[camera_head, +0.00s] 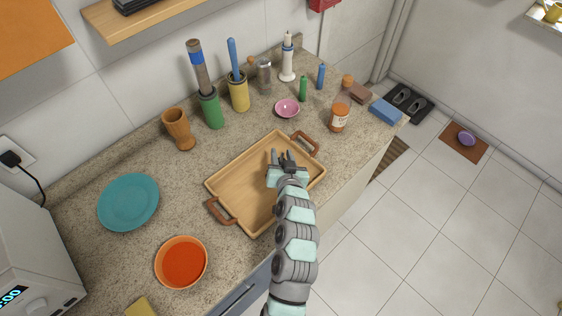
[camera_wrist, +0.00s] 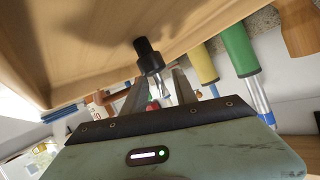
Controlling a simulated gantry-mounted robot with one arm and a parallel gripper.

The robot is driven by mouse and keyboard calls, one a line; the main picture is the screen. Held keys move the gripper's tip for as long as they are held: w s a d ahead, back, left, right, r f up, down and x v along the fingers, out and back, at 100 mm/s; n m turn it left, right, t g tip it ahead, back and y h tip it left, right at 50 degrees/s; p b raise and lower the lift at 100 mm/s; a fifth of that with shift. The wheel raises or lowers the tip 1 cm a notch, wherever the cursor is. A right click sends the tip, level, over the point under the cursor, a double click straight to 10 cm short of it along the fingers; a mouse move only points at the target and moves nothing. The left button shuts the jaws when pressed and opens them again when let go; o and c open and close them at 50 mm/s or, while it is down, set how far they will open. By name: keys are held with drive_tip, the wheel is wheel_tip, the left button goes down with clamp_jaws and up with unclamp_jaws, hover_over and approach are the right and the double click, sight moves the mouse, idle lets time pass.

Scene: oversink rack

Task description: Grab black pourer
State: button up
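The black pourer (camera_wrist: 149,58) stands on the wooden tray (camera_wrist: 85,62) in the wrist view, which shows the scene turned over. Its black part meets the tray and a thin shiny spout points back toward my gripper (camera_wrist: 160,76). The two fingers lie either side of the spout with a visible gap, so my gripper is open; contact cannot be told. In the head view my gripper (camera_head: 279,155) is low over the right part of the tray (camera_head: 238,178), and a small dark shape (camera_head: 290,167) beside the fingers appears to be the pourer, partly hidden.
The tray has raised rims and brown handles. Behind it stand a wooden cup (camera_head: 178,130), green holder (camera_head: 211,112), yellow holder (camera_head: 239,95) and pink bowl (camera_head: 287,108). An orange-capped jar (camera_head: 339,118) stands right. A teal plate (camera_head: 128,202) and orange bowl (camera_head: 181,263) are left.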

drive_tip(key=shift+s, duration=0.1)
drive_tip(key=shift+c, duration=0.2)
drive_tip(key=shift+f, duration=0.1)
clamp_jaws()
